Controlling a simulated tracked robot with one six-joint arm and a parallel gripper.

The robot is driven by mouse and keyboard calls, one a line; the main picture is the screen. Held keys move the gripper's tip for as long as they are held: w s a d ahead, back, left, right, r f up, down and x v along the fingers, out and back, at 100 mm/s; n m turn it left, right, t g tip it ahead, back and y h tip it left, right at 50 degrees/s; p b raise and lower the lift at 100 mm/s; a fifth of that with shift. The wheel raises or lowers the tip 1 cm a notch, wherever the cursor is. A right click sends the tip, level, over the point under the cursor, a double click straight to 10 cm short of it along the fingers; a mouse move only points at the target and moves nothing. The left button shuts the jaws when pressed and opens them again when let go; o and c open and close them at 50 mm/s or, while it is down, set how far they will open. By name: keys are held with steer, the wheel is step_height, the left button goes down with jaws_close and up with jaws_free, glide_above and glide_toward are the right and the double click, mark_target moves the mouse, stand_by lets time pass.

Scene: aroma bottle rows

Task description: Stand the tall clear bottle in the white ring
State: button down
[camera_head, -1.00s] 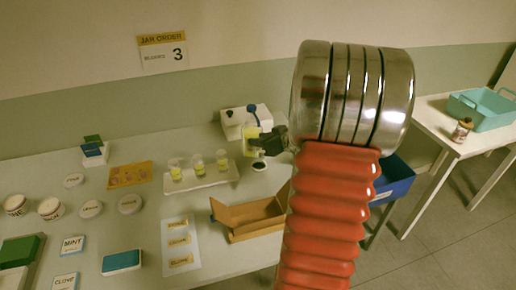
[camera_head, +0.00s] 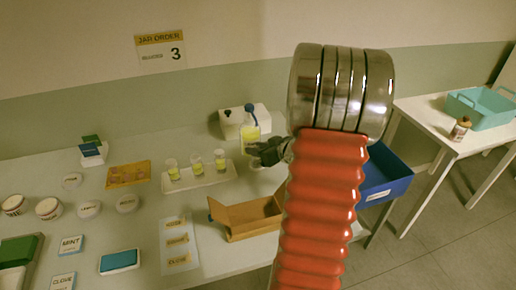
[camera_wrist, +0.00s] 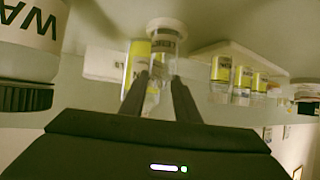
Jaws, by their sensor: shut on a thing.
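My gripper (camera_head: 266,152) is over the back right of the table and shows in the wrist view (camera_wrist: 160,92), which looks upside down. Its two dark fingers are shut on the tall clear bottle (camera_wrist: 157,98), between them. A white round ring-like shape (camera_wrist: 168,30) shows at the bottle's far end. I cannot tell whether the bottle sits inside it or is only in line with it. In the head view my gripper and arm hide most of the bottle and the ring.
A white tray (camera_head: 200,183) with three small bottles is to the left. A cardboard box (camera_head: 245,232) is in front. A large bottle marked "WA" (camera_wrist: 25,45) is close at one side.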

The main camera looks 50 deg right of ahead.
steer(key=c, duration=1.3)
jaws_free()
steer(key=shift+f, duration=0.1)
steer(key=shift+c, duration=0.2)
steer(key=v, duration=1.2)
